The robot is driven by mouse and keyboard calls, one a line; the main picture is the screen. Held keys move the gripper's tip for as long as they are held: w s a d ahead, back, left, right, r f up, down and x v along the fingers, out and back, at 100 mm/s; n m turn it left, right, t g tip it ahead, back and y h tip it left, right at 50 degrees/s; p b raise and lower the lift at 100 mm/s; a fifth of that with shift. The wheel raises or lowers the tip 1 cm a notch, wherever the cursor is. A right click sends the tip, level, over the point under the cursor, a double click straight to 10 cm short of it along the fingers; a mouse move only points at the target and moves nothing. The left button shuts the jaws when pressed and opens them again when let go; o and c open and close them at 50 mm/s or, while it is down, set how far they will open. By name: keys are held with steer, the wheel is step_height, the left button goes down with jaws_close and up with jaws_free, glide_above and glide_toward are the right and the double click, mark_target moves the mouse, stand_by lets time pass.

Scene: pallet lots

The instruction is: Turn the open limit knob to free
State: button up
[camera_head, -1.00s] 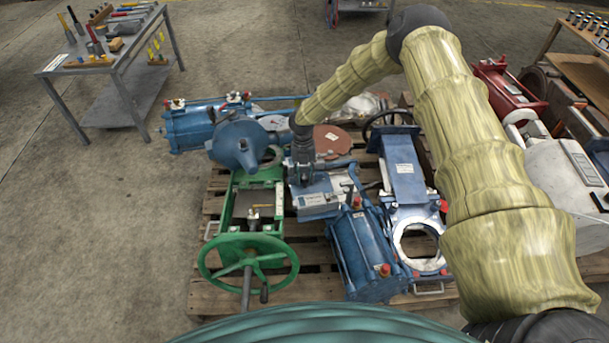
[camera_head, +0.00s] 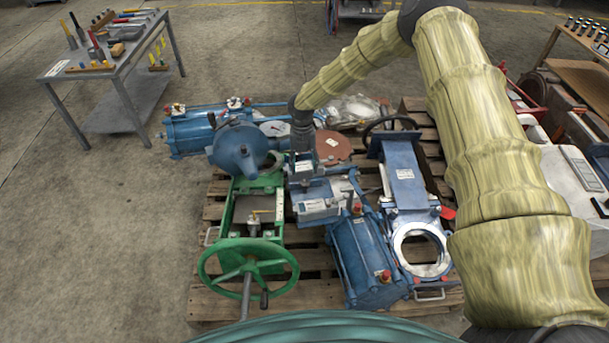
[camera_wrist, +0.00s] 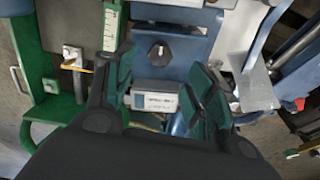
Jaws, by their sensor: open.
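The knob (camera_wrist: 158,50) is a small black dial with a pale pointer line, on a blue-grey panel (camera_wrist: 185,45) in the wrist view. The pointer stands roughly upright in that picture; its scale marks are too small to read. My gripper (camera_wrist: 162,68) is open, with one dark finger with a teal pad to each side of the view below the knob. Nothing is between the fingers but a view of the panel and a white label plate (camera_wrist: 155,101). In the head view my gripper (camera_head: 301,172) is above the blue-grey actuator box (camera_head: 322,197), where the knob cannot be made out.
A green valve with a handwheel (camera_head: 248,270) lies left of the box. A blue cylinder (camera_head: 362,262) and a blue gate valve (camera_head: 405,180) lie right of it. A blue cone-shaped casing (camera_head: 240,148) stands close left of my gripper. The pallet (camera_head: 310,292) shows bare slats in front.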

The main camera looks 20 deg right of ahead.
steer(key=shift+w+r, duration=0.2)
steer(key=shift+r, duration=0.95)
steer(key=shift+w+r, duration=0.2)
steer(key=shift+r, duration=0.9)
